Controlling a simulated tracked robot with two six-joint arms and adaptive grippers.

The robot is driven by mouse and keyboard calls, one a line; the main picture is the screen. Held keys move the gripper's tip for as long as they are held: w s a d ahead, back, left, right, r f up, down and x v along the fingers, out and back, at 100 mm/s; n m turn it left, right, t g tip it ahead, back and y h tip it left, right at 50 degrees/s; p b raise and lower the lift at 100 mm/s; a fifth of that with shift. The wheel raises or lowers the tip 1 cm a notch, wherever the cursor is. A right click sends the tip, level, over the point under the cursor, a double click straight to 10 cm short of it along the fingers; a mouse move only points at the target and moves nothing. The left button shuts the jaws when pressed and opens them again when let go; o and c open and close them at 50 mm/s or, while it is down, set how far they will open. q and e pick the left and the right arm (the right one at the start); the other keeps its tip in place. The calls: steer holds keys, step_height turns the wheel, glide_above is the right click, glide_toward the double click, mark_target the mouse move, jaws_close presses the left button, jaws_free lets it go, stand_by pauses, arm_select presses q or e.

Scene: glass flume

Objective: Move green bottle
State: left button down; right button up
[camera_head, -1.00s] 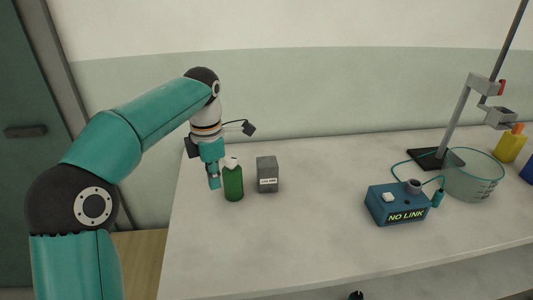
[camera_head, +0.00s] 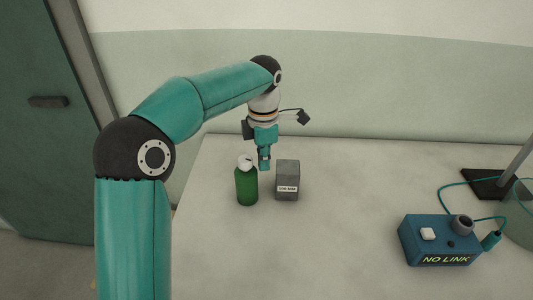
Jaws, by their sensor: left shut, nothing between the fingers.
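The green bottle (camera_head: 246,187) with a white cap stands upright on the pale bench, near its left end. My left gripper (camera_head: 264,166) points down just to the right of the bottle's cap and a little behind it. It is shut with nothing between its fingers. Whether it touches the bottle cannot be told from this view. My right gripper is not in view.
A grey labelled block (camera_head: 287,180) stands just right of the bottle. A blue box reading NO LINK (camera_head: 437,240) with a cable sits at right. A dark stand base (camera_head: 486,184) and part of a glass vessel (camera_head: 520,215) are at the right edge. The bench (camera_head: 340,245) is clear in front.

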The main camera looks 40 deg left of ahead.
mark_target(256, 176)
arm_select(q)
steer(key=shift+f, duration=2.65)
steer(key=shift+s+a+b, duration=0.45)
steer(key=shift+s+a, duration=0.05)
steer(key=shift+a, duration=0.05)
steer(key=shift+s+a, duration=0.2)
steer(key=shift+s, duration=0.05)
steer(key=shift+r, duration=0.1)
